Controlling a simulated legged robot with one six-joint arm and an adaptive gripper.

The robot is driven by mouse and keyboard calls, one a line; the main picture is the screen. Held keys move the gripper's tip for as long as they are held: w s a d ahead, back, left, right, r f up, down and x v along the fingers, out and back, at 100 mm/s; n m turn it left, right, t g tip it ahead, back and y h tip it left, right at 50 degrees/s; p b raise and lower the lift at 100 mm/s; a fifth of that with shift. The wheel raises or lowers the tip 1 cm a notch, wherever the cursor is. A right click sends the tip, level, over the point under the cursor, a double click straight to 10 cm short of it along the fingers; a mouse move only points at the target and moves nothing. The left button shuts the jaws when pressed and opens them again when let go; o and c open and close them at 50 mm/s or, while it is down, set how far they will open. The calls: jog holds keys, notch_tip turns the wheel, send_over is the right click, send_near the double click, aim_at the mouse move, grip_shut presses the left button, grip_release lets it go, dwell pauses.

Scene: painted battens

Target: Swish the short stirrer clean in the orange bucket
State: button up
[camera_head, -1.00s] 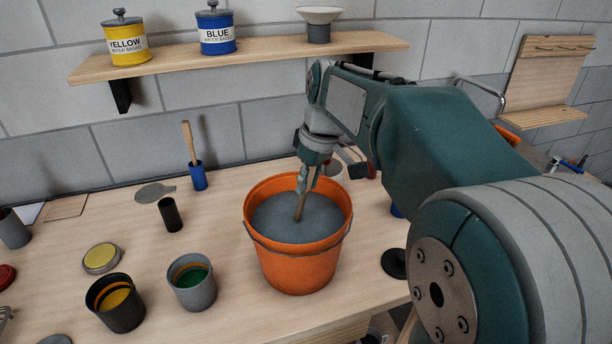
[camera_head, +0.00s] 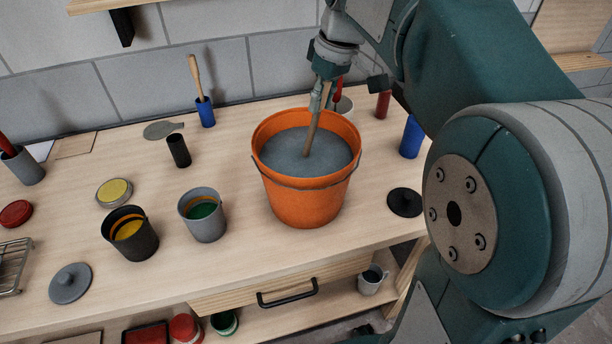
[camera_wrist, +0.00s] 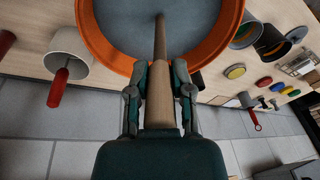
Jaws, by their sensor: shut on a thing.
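The orange bucket (camera_head: 305,200) stands on the bench and holds grey-blue liquid. My gripper (camera_head: 322,97) is above the bucket, shut on the short wooden stirrer (camera_head: 312,131). The stirrer slants down, and its lower end meets the liquid and is hidden beneath it. In the wrist view the stirrer (camera_wrist: 160,95) runs from between the fingers (camera_wrist: 160,90) toward the liquid, inside the bucket's rim (camera_wrist: 100,50).
A grey cup (camera_head: 203,218) and a black cup (camera_head: 130,236) with paint stand left of the bucket. A black lid (camera_head: 404,202) lies to its right, near a blue cylinder (camera_head: 411,137). A blue holder (camera_head: 206,113) with a wooden-handled tool stands behind. Bare bench lies in front.

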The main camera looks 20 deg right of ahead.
jog(key=shift+v, duration=3.05)
jog(key=shift+r, duration=0.1)
